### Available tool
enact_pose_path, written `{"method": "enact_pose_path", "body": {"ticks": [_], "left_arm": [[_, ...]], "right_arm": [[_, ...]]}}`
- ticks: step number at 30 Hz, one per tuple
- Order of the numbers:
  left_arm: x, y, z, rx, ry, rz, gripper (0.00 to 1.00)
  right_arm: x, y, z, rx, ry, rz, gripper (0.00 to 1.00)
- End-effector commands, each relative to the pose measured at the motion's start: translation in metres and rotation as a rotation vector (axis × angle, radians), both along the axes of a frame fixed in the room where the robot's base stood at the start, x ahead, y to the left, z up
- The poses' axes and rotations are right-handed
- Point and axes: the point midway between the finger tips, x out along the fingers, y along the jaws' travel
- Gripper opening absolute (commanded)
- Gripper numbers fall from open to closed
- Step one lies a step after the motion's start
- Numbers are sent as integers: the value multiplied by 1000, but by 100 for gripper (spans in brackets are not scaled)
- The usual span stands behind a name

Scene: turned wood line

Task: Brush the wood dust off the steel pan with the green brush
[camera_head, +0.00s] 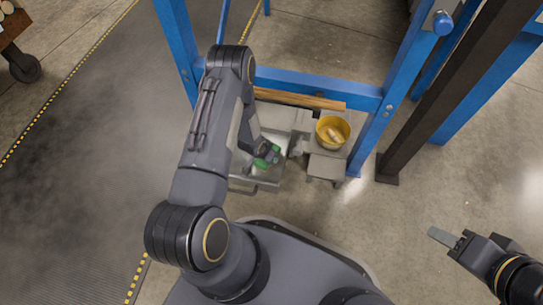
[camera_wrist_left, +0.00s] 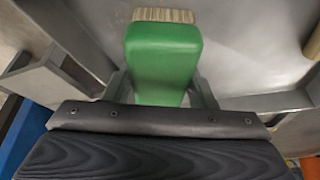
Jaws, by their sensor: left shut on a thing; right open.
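The green brush (camera_wrist_left: 163,62) is held in my left gripper (camera_wrist_left: 163,92), whose fingers close on both sides of its block. Its pale bristles (camera_wrist_left: 163,15) point away from the gripper, over the grey metal surface of the steel pan (camera_wrist_left: 260,45). In the head view the green brush (camera_head: 268,154) and left gripper (camera_head: 262,148) are over the steel pan (camera_head: 268,176), partly covered by my left arm. I cannot tell whether the bristles touch the pan, and no wood dust can be made out. My right gripper (camera_head: 452,240) is open and empty at the lower right, away from the pan.
A yellow bowl (camera_head: 325,120) with a pale piece inside stands right of the pan, near a grey metal block (camera_head: 326,167). A wooden bar (camera_head: 300,99) lies behind. Blue frame posts (camera_head: 405,70) and a dark post (camera_head: 440,95) stand around.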

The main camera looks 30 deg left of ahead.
Motion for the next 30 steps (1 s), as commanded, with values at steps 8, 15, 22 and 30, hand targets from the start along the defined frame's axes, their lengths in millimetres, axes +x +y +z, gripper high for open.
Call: {"method": "enact_pose_path", "body": {"ticks": [8,15,22,30], "left_arm": [[-1,11,0,2,1,3,33],[14,15,-2,3,0,4,33],[18,7,-3,2,3,1,33],[23,-15,-2,3,5,0,33]], "right_arm": [[0,0,0,0,0,0,44],[0,0,0,0,0,0,44],[0,0,0,0,0,0,44],[0,0,0,0,0,0,44]]}}
